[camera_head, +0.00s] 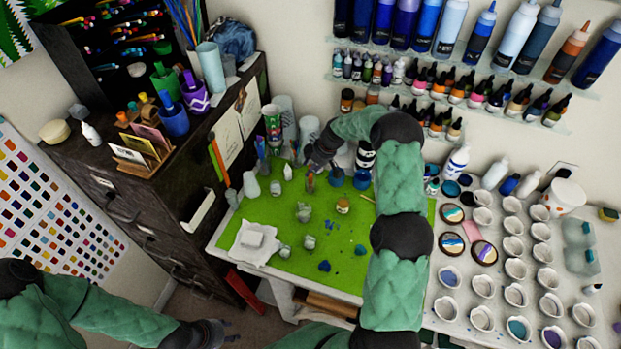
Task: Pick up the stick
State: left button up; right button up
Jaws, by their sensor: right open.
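A thin tan stick (367,199) lies on the green mat (340,262), partly hidden at its right end by my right arm. My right gripper (311,168) is open over the back of the mat, to the left of the stick and apart from it, among small bottles and cups. Its fingertips are small and partly lost against the items behind. My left gripper (226,334) is low at the left, in front of the table and well away from the stick; its finger opening is unclear.
Cups and small jars (342,205) stand on the mat, with a white cloth (251,241) at its left. Several white cups (482,285) fill the right side. A dark cabinet (150,215) stands left.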

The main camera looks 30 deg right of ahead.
jog(key=shift+a+f, duration=0.1)
jog(key=shift+f, duration=0.15)
jog(key=shift+c, duration=0.3)
jog(key=shift+w, duration=0.1)
grip_shut()
